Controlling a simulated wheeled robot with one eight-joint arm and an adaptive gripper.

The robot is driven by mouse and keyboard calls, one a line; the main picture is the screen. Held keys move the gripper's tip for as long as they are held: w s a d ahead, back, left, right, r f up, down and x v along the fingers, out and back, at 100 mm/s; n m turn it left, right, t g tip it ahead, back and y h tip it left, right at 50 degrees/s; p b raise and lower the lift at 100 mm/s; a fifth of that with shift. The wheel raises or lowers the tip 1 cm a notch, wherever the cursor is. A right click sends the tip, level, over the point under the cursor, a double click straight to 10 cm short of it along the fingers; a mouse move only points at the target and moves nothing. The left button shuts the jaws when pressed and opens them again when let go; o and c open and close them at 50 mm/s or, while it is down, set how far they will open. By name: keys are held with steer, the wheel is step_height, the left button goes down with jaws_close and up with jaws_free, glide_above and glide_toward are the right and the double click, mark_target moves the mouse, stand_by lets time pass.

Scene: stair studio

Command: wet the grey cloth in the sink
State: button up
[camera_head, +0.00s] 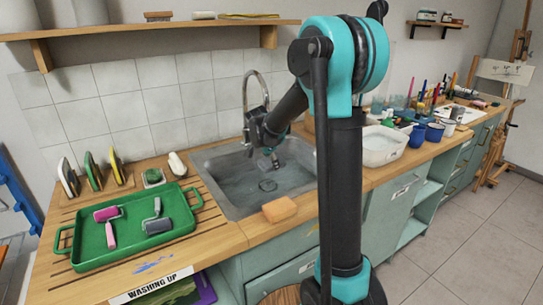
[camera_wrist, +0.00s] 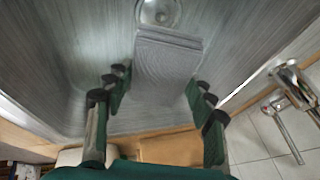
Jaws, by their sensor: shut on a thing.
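The grey cloth (camera_wrist: 168,55) is a folded, ribbed pad seen over the sink basin in the wrist view, with the drain (camera_wrist: 158,12) just beyond its far edge. My gripper (camera_wrist: 158,92) is shut on the cloth, with dark green fingers on either side of it; the exact contact is hard to see. In the head view my gripper (camera_head: 268,155) hangs down inside the grey metal sink (camera_head: 230,195), above the drain (camera_head: 267,185). The tap (camera_head: 246,100) rises behind the sink, and it shows at the right of the wrist view (camera_wrist: 292,85). No running water is visible.
A green tray (camera_head: 95,255) with rollers stands left of the sink. A white basin (camera_head: 380,147) and blue cups (camera_head: 417,134) stand to the right. A shelf (camera_head: 150,29) hangs above.

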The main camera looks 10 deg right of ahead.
step_height(320, 180, down, 6)
stand_by(0.6)
stand_by(0.5)
steer(key=shift+r, duration=5.6)
steer(key=shift+r, duration=2.05)
